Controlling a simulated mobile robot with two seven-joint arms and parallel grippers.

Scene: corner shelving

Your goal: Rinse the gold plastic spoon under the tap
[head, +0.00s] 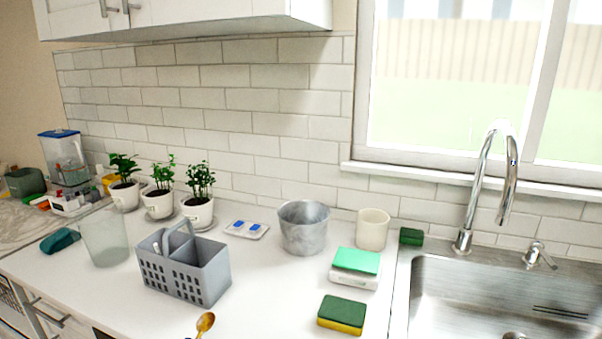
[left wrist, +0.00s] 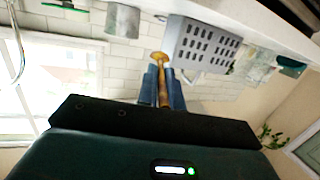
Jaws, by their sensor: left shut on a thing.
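The gold plastic spoon (head: 205,322) shows at the bottom edge of the head view, bowl end up, in front of the grey caddy. In the left wrist view the spoon (left wrist: 158,58) stands between the blue fingers of my left gripper (left wrist: 162,88), which is shut on its handle. The left gripper itself is below the head view's edge. The chrome tap (head: 492,170) arches over the steel sink (head: 430,300) at the right, well away from the spoon. No running water shows. My right gripper is in neither view.
The grey caddy (head: 190,275), a metal pot (head: 304,232), a cream cup (head: 372,230), a green-topped box (head: 355,268) and a green-yellow sponge (head: 341,315) stand on the counter. A clear glass (head: 105,240) is at left. Bare counter lies between caddy and sponge.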

